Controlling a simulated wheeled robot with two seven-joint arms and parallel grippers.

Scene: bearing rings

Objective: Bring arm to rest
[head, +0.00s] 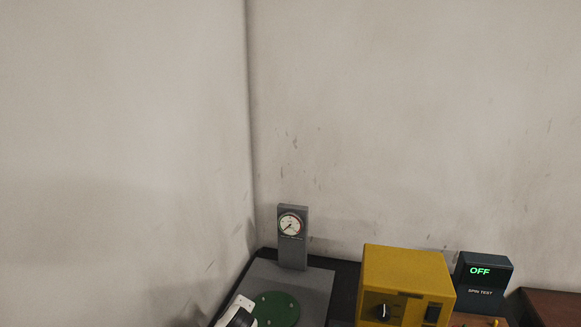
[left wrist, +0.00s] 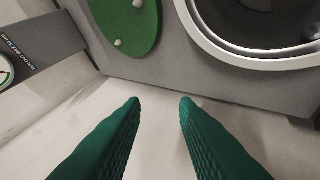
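My left gripper (left wrist: 159,102) shows in the left wrist view as two green ribbed fingers. They are apart with nothing between them. The fingertips lie in front of a pale surface, beside the edge of a grey plate (left wrist: 230,86). A green disc (left wrist: 128,22) with small pale studs and a white-rimmed dark round part (left wrist: 200,45) are on that plate. In the head view, a white and black part (head: 237,312) shows at the bottom edge; I cannot tell what it belongs to. My right gripper is in neither view.
In the head view, a dial gauge (head: 291,224) on a grey stand rises behind the green disc (head: 276,309). A yellow box (head: 408,275) with a knob and a dark "SPIN TEST" box (head: 483,275) reading OFF stand right. Walls (head: 400,110) meet behind.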

